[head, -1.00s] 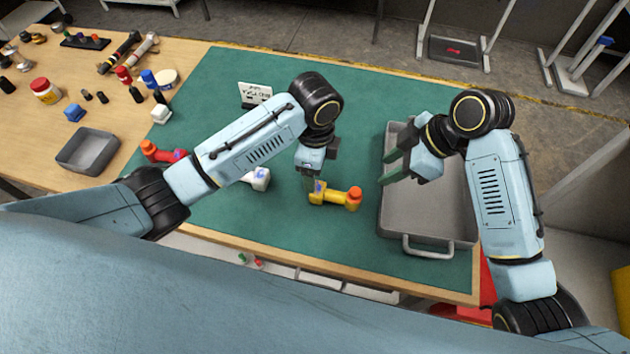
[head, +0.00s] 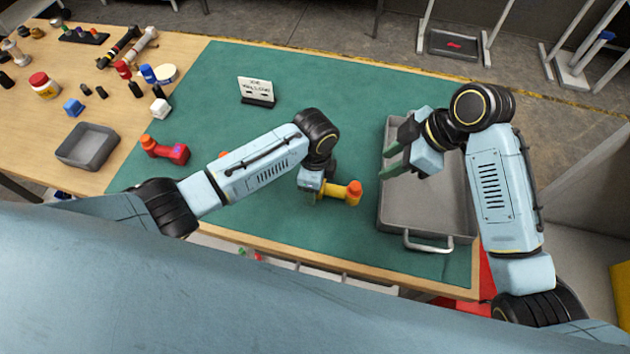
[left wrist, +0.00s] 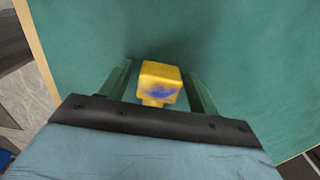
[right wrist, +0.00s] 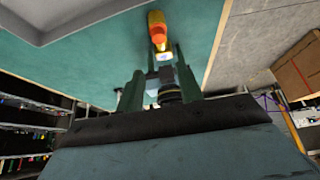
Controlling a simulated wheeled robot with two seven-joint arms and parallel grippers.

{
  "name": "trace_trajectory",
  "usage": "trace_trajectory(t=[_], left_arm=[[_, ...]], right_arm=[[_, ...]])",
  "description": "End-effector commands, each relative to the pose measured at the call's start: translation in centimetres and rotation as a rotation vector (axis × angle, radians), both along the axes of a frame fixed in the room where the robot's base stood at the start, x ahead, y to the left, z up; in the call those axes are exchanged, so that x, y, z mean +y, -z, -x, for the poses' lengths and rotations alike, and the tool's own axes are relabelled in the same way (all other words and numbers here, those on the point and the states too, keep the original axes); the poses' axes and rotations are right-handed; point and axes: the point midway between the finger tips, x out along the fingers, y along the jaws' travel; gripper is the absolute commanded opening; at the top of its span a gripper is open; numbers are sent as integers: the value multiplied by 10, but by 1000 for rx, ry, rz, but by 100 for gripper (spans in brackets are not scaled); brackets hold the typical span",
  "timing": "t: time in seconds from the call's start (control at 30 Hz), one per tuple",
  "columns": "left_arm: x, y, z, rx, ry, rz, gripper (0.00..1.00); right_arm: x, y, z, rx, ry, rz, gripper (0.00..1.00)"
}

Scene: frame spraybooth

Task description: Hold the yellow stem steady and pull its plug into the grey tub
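The yellow stem (head: 331,190) lies on the green mat, with an orange plug (head: 354,190) at its right end. My left gripper (head: 308,194) is over the stem's left end. In the left wrist view the stem's yellow block (left wrist: 160,82) sits between the two fingers, with a gap on each side. My right gripper (head: 394,160) is open and empty above the large grey tray (head: 440,215). The stem (right wrist: 155,20) and plug (right wrist: 158,37) also show in the right wrist view, beyond the right fingers. A smaller grey tub (head: 88,148) stands at the left.
A small sign (head: 256,91) stands at the back. Several jars and small parts crowd the wooden left side.

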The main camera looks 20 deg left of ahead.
Motion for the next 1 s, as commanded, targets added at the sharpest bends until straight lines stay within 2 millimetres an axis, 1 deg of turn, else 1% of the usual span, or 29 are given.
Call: trace_trajectory(t=[0.03,0.3,0.33,0.43,0.57,0.67,0.8,1.0], left_arm=[[0,0,0,0,0,0,55],[0,0,0,0,0,0,19],[0,0,0,0,0,0,16],[0,0,0,0,0,0,16],[0,0,0,0,0,0,16],[0,0,0,0,0,0,16],[0,0,0,0,0,0,16],[0,0,0,0,0,0,16]], right_arm=[[0,0,0,0,0,0,36],[0,0,0,0,0,0,36],[0,0,0,0,0,0,36],[0,0,0,2,7,3,49],[4,2,3,23,63,30,50],[8,3,7,52,161,71,50],[17,6,15,93,365,141,50],[28,5,24,119,693,202,50]])
